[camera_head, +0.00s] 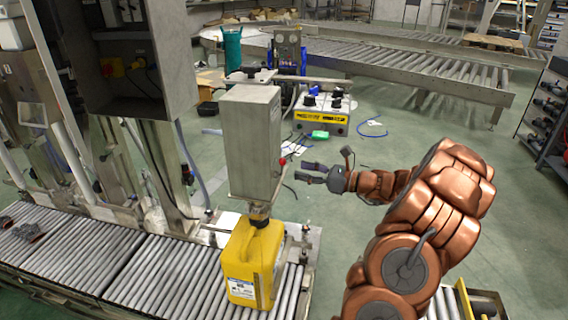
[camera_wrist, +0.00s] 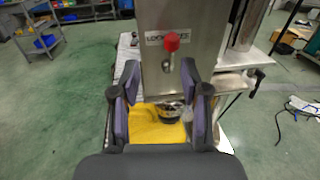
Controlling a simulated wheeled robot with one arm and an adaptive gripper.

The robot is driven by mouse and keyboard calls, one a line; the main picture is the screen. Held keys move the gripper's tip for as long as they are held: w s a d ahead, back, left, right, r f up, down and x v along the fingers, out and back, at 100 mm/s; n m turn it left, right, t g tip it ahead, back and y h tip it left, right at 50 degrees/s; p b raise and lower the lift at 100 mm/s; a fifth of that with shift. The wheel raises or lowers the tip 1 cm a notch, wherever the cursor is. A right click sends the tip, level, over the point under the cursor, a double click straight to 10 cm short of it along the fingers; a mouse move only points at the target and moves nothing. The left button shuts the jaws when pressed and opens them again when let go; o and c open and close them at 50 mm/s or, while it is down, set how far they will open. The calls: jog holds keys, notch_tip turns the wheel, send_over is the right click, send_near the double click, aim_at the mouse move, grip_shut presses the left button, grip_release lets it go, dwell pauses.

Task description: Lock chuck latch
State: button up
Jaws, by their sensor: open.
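A grey metal box-shaped machine head (camera_head: 253,145) stands above a yellow jerrycan (camera_head: 254,262) on the roller conveyor. A red knob (camera_head: 282,161) sticks out from the side of the head; in the wrist view the red knob (camera_wrist: 171,41) sits under a label plate, with a small metal stem below it. The chuck (camera_wrist: 168,111) shows below the head, over the yellow jerrycan (camera_wrist: 160,128); its latch cannot be made out surely. My gripper (camera_head: 303,172) is open and empty, to the right of the head. In the wrist view my gripper (camera_wrist: 160,90) has its fingers apart, facing the head, with a gap before it.
The roller conveyor (camera_head: 165,275) runs along the front left. A yellow and grey control box (camera_head: 323,112) stands behind my gripper, with cables on the floor. A second conveyor (camera_head: 420,65) lies at the back. The green floor right of the head is mostly free.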

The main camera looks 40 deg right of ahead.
aim_at(282, 167)
jog(key=d+p+x, duration=0.1)
jog(key=x, duration=0.5)
jog(key=shift+w+m, duration=0.3)
jog(key=shift+w, duration=0.4)
grip_shut()
